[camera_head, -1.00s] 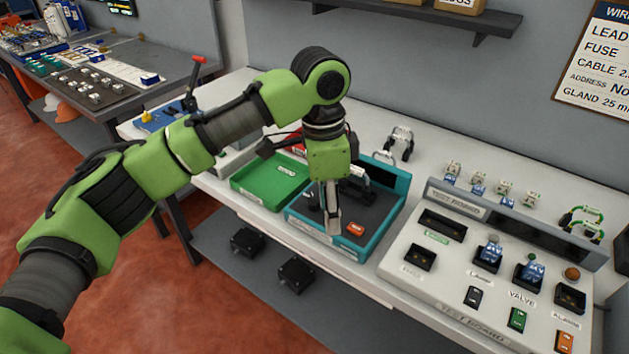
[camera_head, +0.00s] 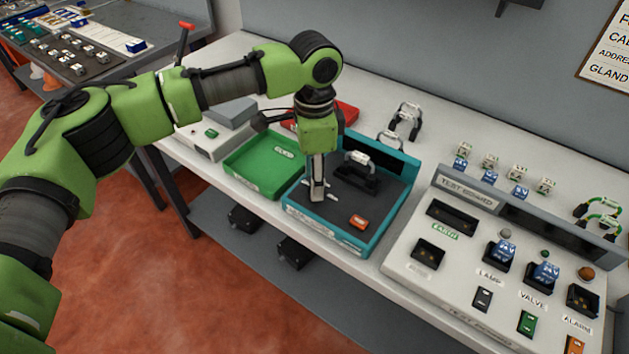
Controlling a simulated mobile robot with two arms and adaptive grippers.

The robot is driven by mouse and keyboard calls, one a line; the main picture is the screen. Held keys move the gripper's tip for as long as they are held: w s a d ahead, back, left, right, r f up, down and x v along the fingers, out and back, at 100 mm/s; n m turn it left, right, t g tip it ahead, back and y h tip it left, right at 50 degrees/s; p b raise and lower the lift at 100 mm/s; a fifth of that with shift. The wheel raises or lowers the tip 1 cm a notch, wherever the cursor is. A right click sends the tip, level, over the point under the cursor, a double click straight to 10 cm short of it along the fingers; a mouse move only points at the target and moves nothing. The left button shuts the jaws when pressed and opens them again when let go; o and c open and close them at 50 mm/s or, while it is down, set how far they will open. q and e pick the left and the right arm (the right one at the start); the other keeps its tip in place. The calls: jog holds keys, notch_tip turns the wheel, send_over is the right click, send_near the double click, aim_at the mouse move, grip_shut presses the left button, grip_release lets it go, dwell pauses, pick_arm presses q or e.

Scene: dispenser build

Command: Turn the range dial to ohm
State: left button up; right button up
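The teal tester box (camera_head: 343,236) with a dark top panel lies on the white bench. My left gripper (camera_head: 317,197) points straight down at the left part of this panel. Its fingers look like one narrow shape from this side, so I cannot tell whether they grip anything. The range dial is hidden behind the fingers; small white marks (camera_head: 333,196) show on the panel beside them. My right gripper is out of view.
A green tray (camera_head: 262,168) lies left of the tester, with a red tray (camera_head: 340,114) behind. The test board (camera_head: 400,246) with sockets and switches is close on the right. Loose blocks and green-ended leads (camera_head: 600,215) lie at the back right.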

pick_arm(q)
jog(key=shift+f, duration=0.55)
jog(key=shift+s+f, duration=0.1)
jog(key=shift+f, duration=0.65)
jog(key=shift+c, duration=1)
jog(key=c, duration=0.9)
jog(key=shift+m+p, duration=0.4)
jog(key=shift+p, duration=0.35)
jog(key=m+p, duration=0.3)
jog(key=p, duration=0.1)
jog(key=shift+r+m, duration=0.2)
jog(key=shift+m, duration=0.2)
jog(key=m+p, duration=0.2)
jog(key=m, duration=0.1)
jog(key=shift+f+m, duration=0.1)
jog(key=shift+m, duration=0.2)
jog(key=shift+m+p, duration=0.7)
jog(key=shift+m, duration=0.9)
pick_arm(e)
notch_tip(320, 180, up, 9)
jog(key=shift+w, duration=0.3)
pick_arm(q)
jog(key=shift+f+m, duration=0.1)
jog(key=shift+m, duration=0.2)
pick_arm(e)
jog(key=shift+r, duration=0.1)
